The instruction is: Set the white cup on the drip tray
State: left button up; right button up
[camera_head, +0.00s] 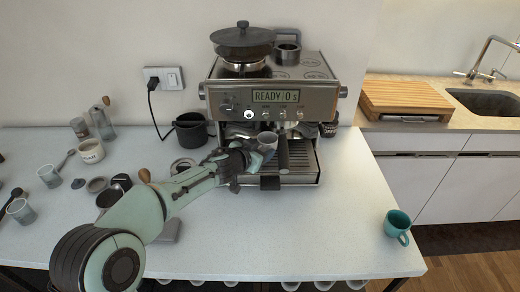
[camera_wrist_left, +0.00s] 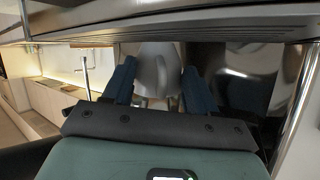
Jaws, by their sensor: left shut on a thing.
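The white cup (camera_head: 267,139) is at the espresso machine, under its front head and over the left part of the drip tray (camera_head: 303,160). My left gripper (camera_head: 258,156) reaches in from the left and is shut on the cup. In the left wrist view the cup (camera_wrist_left: 154,66) sits between the two blue fingers of my left gripper (camera_wrist_left: 158,88). The cup's base is hidden behind the gripper, so I cannot tell whether it touches the tray. My right gripper is not in view.
The espresso machine (camera_head: 270,97) stands at the back of the white table (camera_head: 262,235). A teal cup (camera_head: 397,226) stands near the right edge. A knock box (camera_head: 190,131), a sugar pot (camera_head: 91,151) and several small items fill the left. The front middle is clear.

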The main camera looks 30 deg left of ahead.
pick_arm(q)
jog(key=shift+f, duration=0.25)
jog(key=o, duration=1.5)
jog(key=p+v, duration=0.2)
jog(key=v, duration=1.1)
jog(key=shift+s+r, duration=0.15)
jog(key=shift+r, duration=0.05)
